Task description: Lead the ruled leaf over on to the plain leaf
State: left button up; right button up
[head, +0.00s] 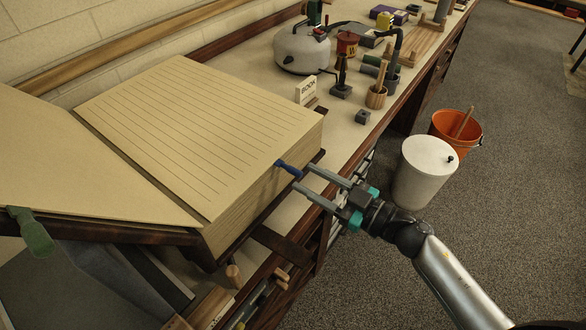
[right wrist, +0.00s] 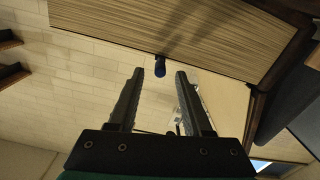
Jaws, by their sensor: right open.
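A large thick book lies open on a dark wooden stand. Its ruled leaf (head: 205,135) lies flat on top of the right-hand block of pages. A blue tab (head: 288,169) sticks out from this leaf's right edge; it also shows in the right wrist view (right wrist: 160,66). My right gripper (head: 302,178) is open at the book's right edge. In the right wrist view, the blue tab appears between its fingertips, with nothing clamped. My left gripper is out of view.
Behind the book, the bench holds a grey kettle-like pot (head: 302,48), a red-topped stand (head: 345,60), a small sign (head: 306,90) and a wooden cup (head: 376,97). A white bin (head: 424,172) and an orange bucket (head: 455,128) stand on the floor at right.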

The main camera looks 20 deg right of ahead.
aim_at(293, 168)
jog(key=shift+x, duration=2.4)
jog(key=shift+c, duration=0.2)
grip_shut()
